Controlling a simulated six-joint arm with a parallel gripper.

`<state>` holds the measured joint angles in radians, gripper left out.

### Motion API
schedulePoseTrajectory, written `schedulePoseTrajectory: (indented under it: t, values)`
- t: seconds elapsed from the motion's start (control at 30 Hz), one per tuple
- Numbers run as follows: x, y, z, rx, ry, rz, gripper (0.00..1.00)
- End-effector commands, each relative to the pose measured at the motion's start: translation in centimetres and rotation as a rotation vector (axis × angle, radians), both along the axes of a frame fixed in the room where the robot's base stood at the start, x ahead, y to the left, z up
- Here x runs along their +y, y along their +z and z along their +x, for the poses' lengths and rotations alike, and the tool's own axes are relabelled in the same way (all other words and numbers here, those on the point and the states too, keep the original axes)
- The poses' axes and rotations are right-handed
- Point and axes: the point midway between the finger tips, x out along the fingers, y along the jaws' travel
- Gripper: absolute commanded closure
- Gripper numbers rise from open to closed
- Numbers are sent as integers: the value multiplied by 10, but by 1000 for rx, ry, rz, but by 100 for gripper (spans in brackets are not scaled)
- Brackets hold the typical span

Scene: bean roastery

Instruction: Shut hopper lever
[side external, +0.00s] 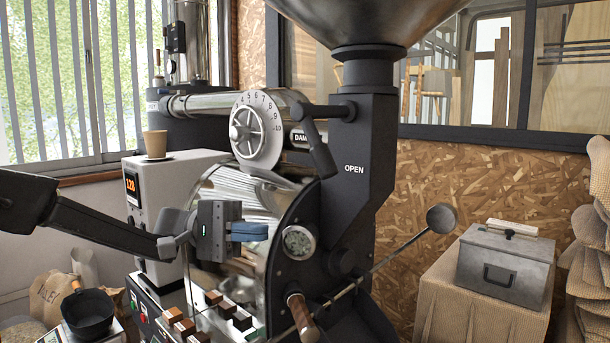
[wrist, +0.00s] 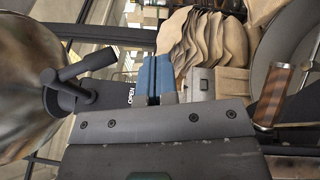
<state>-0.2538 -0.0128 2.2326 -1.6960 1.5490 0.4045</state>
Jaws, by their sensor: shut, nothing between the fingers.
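The hopper lever (side external: 318,148) is a dark bar on a horizontal shaft at the hopper neck. It slants down and right, its lower end beside the word OPEN on the black chute (side external: 366,190). My gripper (side external: 262,231) is in front of the roaster drum, below and left of the lever, with its blue fingers shut and empty. They point right and are apart from the lever in the picture. In the wrist view, the shut fingers (wrist: 157,76) are at the middle, and the dark lever (wrist: 85,65) shows to their left near the OPEN lettering.
A numbered damper dial (side external: 256,131) is above my gripper. A round gauge (side external: 298,241) and a wooden-handled part (side external: 300,316) are to its lower right. A long rod with a ball end (side external: 441,218) reaches right. A paper cup (side external: 155,144) stands on the control box.

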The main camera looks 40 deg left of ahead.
Motion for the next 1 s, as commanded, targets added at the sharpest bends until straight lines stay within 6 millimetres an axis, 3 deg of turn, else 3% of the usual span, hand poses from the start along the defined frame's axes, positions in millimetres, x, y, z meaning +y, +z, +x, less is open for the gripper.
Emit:
schedulePoseTrajectory:
  t: [0.1,0.2,0.37,0.57,0.9,1.0]
  values:
    - [39,10,29,-58,111,-194,100]
    - [63,15,41,-102,182,-293,100]
    - [77,18,49,-135,229,-355,100]
    - [60,29,60,-138,227,-357,100]
    - [8,60,95,-136,227,-356,100]
    - [-6,69,95,-137,226,-356,100]
